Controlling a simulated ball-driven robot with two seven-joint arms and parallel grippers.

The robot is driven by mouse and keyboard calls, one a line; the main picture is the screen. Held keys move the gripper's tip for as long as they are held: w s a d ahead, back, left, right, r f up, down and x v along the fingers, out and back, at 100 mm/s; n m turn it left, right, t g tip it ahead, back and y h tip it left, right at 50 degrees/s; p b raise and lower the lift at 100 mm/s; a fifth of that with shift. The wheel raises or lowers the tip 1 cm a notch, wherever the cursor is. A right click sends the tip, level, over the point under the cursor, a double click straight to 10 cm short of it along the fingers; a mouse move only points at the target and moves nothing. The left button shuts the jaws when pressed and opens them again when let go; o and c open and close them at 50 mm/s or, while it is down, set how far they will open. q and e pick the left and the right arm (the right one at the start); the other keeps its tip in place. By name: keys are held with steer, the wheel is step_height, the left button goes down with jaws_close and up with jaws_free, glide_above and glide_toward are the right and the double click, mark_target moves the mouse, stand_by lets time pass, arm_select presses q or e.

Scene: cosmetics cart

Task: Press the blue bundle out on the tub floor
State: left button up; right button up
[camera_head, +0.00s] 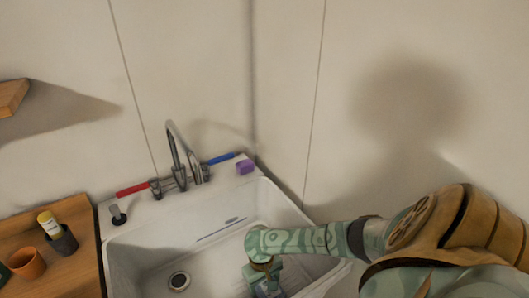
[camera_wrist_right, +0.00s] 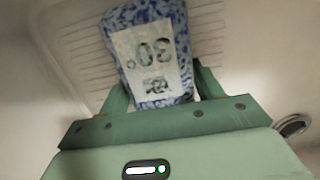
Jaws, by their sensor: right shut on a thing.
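The blue bundle (camera_wrist_right: 186,28) has a blue and white mottled pattern and a pale label with "30°" printed upside down. In the right wrist view my right gripper (camera_wrist_right: 160,92) is shut on it, with one green finger on each side. The bundle sits over a pale ribbed part of the tub; I cannot tell whether it touches the floor. In the head view my right gripper (camera_head: 266,280) reaches down into the white tub (camera_head: 213,262) at its right side, and the bundle cannot be made out there. My left gripper is not in view.
A drain (camera_head: 179,281) lies in the tub floor, left of my gripper. A faucet (camera_head: 177,160) with red and blue handles and a purple block (camera_head: 244,167) are at the back rim. A wooden counter (camera_head: 80,240) with cups is at the left; a wall is at the right.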

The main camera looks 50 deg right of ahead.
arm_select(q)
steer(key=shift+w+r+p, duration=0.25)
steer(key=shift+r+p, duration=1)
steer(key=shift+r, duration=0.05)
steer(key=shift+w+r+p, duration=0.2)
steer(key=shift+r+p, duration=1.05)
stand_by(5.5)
